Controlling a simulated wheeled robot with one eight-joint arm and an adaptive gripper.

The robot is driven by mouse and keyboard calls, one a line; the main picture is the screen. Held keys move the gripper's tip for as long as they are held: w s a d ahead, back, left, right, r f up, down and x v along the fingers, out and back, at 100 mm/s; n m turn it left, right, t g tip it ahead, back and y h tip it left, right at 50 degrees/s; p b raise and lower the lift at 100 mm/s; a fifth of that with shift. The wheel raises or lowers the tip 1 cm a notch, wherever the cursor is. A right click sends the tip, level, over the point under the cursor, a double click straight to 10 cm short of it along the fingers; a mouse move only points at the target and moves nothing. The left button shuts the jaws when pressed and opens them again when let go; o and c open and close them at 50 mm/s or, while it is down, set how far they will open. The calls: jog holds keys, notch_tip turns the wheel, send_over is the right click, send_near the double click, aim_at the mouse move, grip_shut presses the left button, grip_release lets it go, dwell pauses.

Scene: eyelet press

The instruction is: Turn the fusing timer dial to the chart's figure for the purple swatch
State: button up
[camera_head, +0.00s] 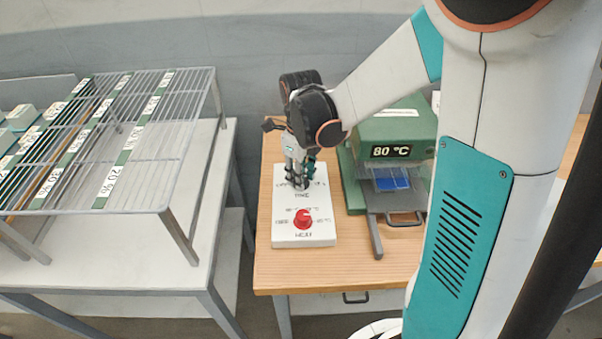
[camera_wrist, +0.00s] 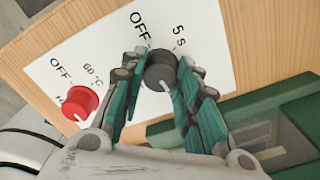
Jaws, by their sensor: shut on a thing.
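The white control box (camera_head: 305,237) stands on the wooden table. My gripper (camera_head: 300,180) reaches down over its rear half, marked TIME, and largely hides the timer dial. In the wrist view, the dark timer dial (camera_wrist: 160,68) sits between my gripper's fingers (camera_wrist: 160,82), which are closed on its sides. A white mark on the dial points toward the bottom of that picture, away from the OFF and 5 s labels. I cannot make out a readable chart.
A red heat dial (camera_head: 303,218) is on the front half of the box; it also shows in the wrist view (camera_wrist: 81,103). A wire rack (camera_head: 150,150) with labelled strips stands on a table at left.

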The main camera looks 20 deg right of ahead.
jog(key=shift+m, duration=0.7)
jog(key=o, duration=1.1)
notch_tip(320, 180, up, 12)
